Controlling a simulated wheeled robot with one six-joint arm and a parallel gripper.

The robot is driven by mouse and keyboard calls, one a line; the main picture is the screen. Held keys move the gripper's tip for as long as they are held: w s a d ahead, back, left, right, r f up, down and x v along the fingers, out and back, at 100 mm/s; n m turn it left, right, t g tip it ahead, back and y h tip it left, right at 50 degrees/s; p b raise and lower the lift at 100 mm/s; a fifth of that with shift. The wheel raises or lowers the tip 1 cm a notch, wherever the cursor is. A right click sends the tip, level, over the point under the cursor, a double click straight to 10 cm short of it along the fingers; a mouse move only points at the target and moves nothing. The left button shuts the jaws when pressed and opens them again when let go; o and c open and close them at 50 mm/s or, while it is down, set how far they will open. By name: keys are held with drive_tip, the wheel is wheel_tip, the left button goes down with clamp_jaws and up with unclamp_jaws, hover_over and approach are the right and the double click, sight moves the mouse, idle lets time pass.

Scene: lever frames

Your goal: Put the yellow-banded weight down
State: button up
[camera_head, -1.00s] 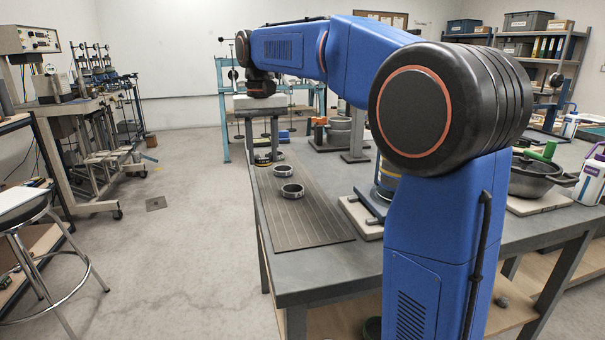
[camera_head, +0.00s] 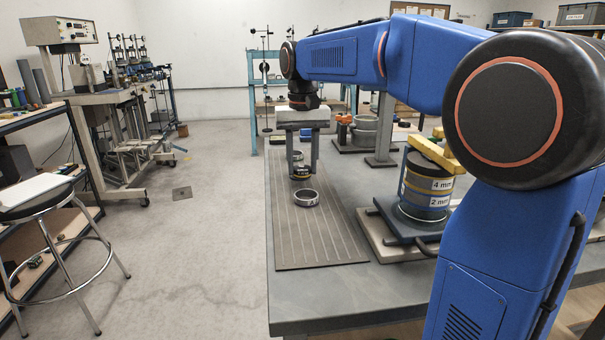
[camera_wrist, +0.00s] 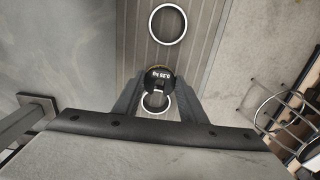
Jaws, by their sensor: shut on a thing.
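The weight (camera_head: 301,173) is a small black disc with a thin yellow band, held between the two fingertips of my gripper (camera_head: 302,168). In the wrist view its dark top (camera_wrist: 159,77) carries pale lettering, and my gripper (camera_wrist: 160,88) is shut on it. The ribbed mat (camera_head: 320,245) lies below. One ring (camera_head: 306,198) lies on the mat nearer the head camera; a second ring (camera_head: 297,155) lies farther back, partly behind my fingers. In the wrist view the weight partly covers one ring (camera_wrist: 156,110). The gap below the weight is hard to judge.
The bare bench (camera_head: 340,310) is clear in front. A second ring is at the wrist view's top (camera_wrist: 167,23).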

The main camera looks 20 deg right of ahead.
sight(302, 186)
drive_tip(key=shift+f, duration=1.45)
drive_tip(key=shift+f, duration=0.15)
drive_tip(key=o, duration=1.3)
drive_tip(key=shift+o, duration=0.2)
